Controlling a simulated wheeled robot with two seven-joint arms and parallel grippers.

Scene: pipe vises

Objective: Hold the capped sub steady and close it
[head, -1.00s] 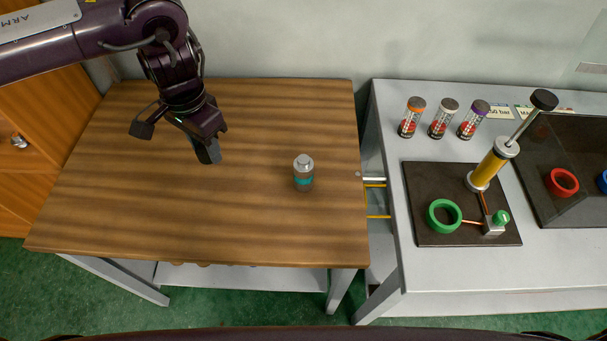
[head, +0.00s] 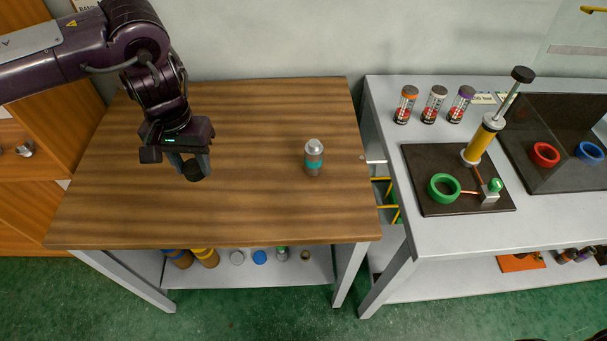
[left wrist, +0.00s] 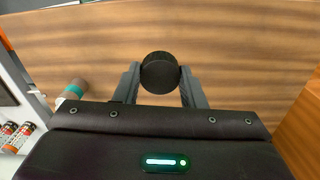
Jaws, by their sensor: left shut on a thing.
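A small grey cylinder with a teal band and a pale capped top, which looks like the capped sub (head: 314,158), stands upright on the right part of the wooden table. It also shows at the left of the left wrist view (left wrist: 74,90). My left gripper (head: 188,168) is over the left part of the table, well apart from the sub. Its fingers are shut on a dark round piece (head: 193,171), seen as a black disc between the fingertips in the left wrist view (left wrist: 160,72). I cannot tell what that piece is. My right gripper is not in view.
The wooden table (head: 250,215) is otherwise clear. A grey bench (head: 455,232) at right holds several clear-sided tubes (head: 433,104), a pump (head: 480,140) on a dark plate with a green ring (head: 444,187), and a dark tray (head: 550,180) with red and blue rings.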

